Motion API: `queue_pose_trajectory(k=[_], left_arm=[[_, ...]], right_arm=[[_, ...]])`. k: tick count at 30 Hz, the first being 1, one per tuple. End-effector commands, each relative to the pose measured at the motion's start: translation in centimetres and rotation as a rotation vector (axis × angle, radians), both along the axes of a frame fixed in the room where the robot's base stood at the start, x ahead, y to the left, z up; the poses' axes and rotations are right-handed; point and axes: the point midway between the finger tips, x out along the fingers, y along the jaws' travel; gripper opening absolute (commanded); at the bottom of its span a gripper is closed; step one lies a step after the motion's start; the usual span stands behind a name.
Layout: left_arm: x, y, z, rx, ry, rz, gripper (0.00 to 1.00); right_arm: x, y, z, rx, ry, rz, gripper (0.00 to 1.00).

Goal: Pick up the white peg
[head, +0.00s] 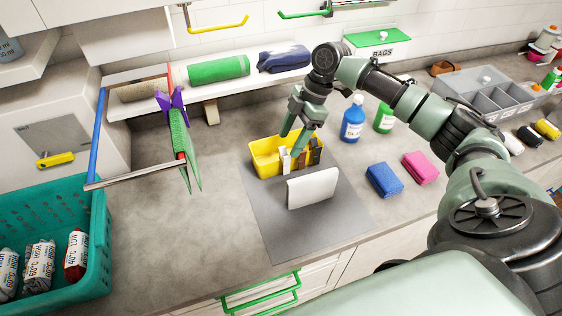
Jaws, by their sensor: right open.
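A yellow bin (262,158) stands on a grey mat on the counter and holds several small upright pegs. A white peg (286,161) shows near the middle of the bin, beside darker brown and grey pieces. My right gripper (295,143) points down over the bin, its fingers apart, just above the pegs. Its fingers partly hide the bin's contents, and I cannot tell whether they touch a peg. My left gripper is not in view.
A white panel (312,188) stands in front of the bin on the grey mat (275,215). A rack with a metal rod (130,177) and a green hanging item (180,135) is left. Blue (383,180) and pink (420,167) folded cloths lie right.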

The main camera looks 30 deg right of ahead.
Motion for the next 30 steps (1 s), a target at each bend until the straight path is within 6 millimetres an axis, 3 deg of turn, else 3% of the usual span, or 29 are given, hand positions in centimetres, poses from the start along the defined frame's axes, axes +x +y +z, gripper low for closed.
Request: queue_pose_trajectory(k=[6,11,15,23,24,30], left_arm=[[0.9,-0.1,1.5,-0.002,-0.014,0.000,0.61],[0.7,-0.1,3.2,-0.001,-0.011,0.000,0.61],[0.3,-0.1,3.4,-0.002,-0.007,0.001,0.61],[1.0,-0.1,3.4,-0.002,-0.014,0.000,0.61],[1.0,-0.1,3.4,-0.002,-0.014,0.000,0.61],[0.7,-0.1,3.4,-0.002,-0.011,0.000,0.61]], right_arm=[[-0.2,1.0,-2.0,0.000,0.005,0.000,0.60],[-0.7,1.9,-4.3,-0.001,0.007,0.002,0.60],[-0.4,2.5,-6.0,0.000,0.004,0.001,0.60],[-0.3,2.6,-6.5,-0.001,0.003,0.000,0.60],[-0.3,2.6,-6.5,-0.001,0.002,0.000,0.58],[-0.3,2.6,-6.4,-0.001,0.002,0.000,0.02]])
